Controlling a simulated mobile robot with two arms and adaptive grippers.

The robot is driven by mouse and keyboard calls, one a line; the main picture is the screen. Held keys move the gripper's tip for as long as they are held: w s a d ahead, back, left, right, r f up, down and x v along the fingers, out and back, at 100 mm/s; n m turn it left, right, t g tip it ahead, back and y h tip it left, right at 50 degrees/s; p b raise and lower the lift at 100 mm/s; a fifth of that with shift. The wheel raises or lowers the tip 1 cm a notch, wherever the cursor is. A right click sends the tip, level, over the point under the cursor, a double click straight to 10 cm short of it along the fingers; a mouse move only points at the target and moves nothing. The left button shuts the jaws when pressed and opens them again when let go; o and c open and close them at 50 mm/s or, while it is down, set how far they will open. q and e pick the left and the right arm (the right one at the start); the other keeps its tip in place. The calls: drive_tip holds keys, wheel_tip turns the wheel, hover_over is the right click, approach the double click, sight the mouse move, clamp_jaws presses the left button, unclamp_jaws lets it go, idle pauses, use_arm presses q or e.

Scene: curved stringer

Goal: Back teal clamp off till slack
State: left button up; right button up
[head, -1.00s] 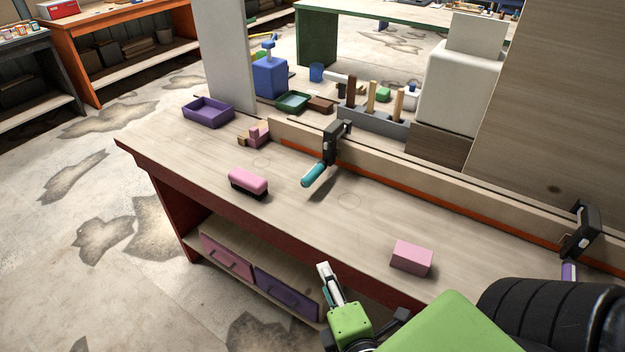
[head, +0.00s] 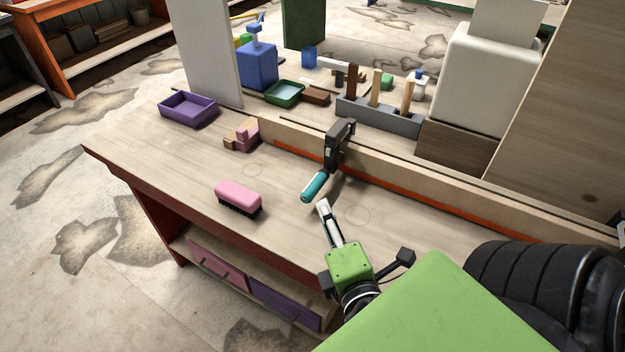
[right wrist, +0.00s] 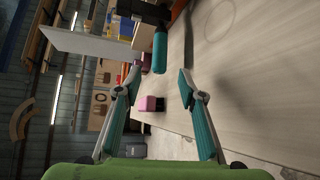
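The teal clamp has a black body (head: 338,143) gripping the curved wooden stringer (head: 400,167). Its teal handle (head: 315,186) angles down toward the front of the bench. My right gripper (head: 324,207) is just in front of the handle's lower end in the head view. In the right wrist view, its two teal-padded fingers (right wrist: 159,86) are spread apart with nothing between them. The teal handle (right wrist: 160,52) shows just beyond the fingertips, roughly centred and apart from them. My left gripper is not in view.
A pink brush (head: 238,197) lies on the bench (head: 180,165) left of my gripper. A purple tray (head: 188,109), a pink-and-wood piece (head: 243,135) and a grey tool holder (head: 380,115) sit farther back. The bench between brush and stringer is clear.

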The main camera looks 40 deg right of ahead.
sight(316, 192)
drive_tip(key=p+x, duration=0.1)
drive_tip(key=x, duration=0.3)
drive_tip(key=shift+w+d, duration=0.1)
drive_tip(key=shift+w, duration=0.3)
drive_tip(key=p+x, duration=0.1)
drive_tip(key=x, duration=0.4)
drive_tip(key=shift+w+d+f, duration=0.1)
drive_tip(key=shift+w+d, duration=0.05)
drive_tip(key=shift+w, duration=0.15)
drive_tip(key=shift+w+d+f, duration=0.1)
drive_tip(key=shift+w+d, duration=0.05)
drive_tip(key=shift+w, duration=0.15)
drive_tip(key=shift+w+d+f, duration=0.1)
drive_tip(key=shift+w, duration=0.15)
clamp_jaws()
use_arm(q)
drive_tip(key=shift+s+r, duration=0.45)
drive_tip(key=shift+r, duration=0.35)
